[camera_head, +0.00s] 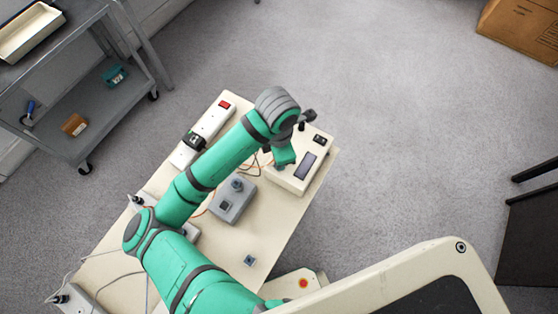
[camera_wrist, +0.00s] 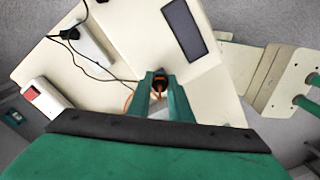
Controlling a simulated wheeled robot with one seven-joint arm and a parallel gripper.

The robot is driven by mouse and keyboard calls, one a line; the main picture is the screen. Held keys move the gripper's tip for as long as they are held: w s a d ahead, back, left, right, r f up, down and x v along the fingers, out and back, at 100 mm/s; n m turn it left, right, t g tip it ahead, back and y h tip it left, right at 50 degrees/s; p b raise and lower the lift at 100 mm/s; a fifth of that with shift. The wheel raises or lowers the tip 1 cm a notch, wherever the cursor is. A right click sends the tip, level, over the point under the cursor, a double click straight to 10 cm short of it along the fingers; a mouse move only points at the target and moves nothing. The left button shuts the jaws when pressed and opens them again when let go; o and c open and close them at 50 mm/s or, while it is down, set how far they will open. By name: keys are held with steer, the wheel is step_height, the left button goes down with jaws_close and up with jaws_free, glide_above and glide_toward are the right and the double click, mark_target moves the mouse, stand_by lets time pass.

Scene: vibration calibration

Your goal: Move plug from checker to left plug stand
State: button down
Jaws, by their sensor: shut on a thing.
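The checker (camera_head: 287,182) is a cream box with a dark display, on the table's far right part. Its display also shows in the wrist view, where the checker (camera_wrist: 208,67) fills the top middle. My gripper (camera_wrist: 160,88) is shut on the plug (camera_wrist: 160,80), a small dark piece with orange, at the checker's near side. I cannot tell whether the plug still touches the checker. In the head view my arm hides the plug. A grey box (camera_head: 239,209) with a raised knob and a square recess stands left of the checker; I cannot tell if it is the left plug stand.
The cream table (camera_head: 262,235) carries a white power strip (camera_head: 216,117) with a red switch and a black plug (camera_head: 193,140). Thin cables run near the grey box. A grey cart (camera_head: 115,100) stands at the left.

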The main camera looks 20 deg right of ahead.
steer(key=shift+s+a+r, duration=0.15)
steer(key=shift+a+r, duration=0.05)
steer(key=shift+r, duration=0.15)
stand_by(0.7)
steer(key=shift+a+r, duration=0.1)
steer(key=shift+r, duration=0.1)
stand_by(0.3)
steer(key=shift+r, duration=0.25)
stand_by(0.4)
steer(key=shift+r, duration=1.7)
